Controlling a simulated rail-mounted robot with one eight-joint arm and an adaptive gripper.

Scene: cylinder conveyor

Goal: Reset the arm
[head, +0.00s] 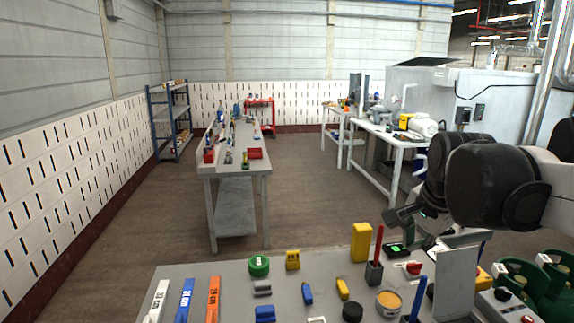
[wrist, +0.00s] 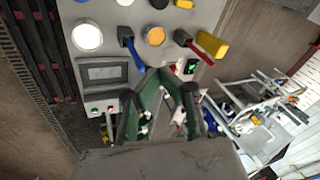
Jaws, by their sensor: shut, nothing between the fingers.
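My arm comes in from the right in the head view. My gripper (head: 400,217) hangs near the right back corner of the front table (head: 210,278), apart from the objects on it. In the wrist view my gripper (wrist: 166,76) reaches up from the bottom middle, its fingers shut with nothing between them. The exact fingertips are hard to make out there.
The front table holds a yellow block (head: 361,242), a green roll (head: 259,266), a red-handled tool (head: 377,255) and an orange bar (head: 213,298). Green cylinders (head: 555,275) stand at the lower right. A long workbench (head: 203,168) stands behind, with open floor around it.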

